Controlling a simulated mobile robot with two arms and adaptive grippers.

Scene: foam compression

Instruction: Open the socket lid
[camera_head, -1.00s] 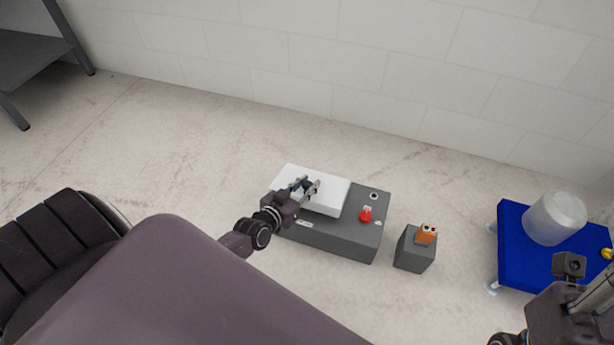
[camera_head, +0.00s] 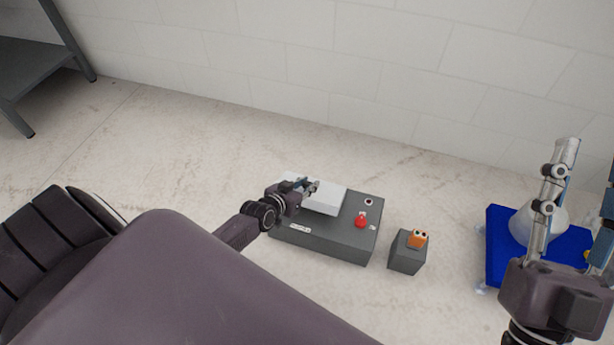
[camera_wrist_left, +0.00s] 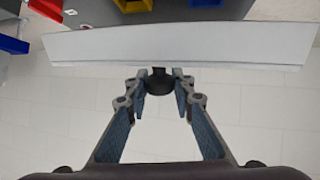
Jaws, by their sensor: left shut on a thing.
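The white lid (camera_head: 327,198) sits on the left part of a grey box (camera_head: 330,240) on the floor. In the left wrist view the lid (camera_wrist_left: 180,45) is a wide pale panel across the top, with a black knob (camera_wrist_left: 160,82) on its near side. My left gripper (camera_head: 312,186) is at the lid; in the left wrist view its fingertips (camera_wrist_left: 160,95) are closed around the knob. How far the lid stands off the box is hard to tell. My right gripper (camera_head: 585,185) is at the right, fingers spread, holding nothing visible.
On the box are a red knob (camera_head: 361,222) and a round socket (camera_head: 368,202). A small grey block (camera_head: 407,258) with an orange item (camera_head: 417,239) stands to its right. A blue cart (camera_head: 497,250) bears a translucent container (camera_head: 522,224). A wall runs behind; the floor between is free.

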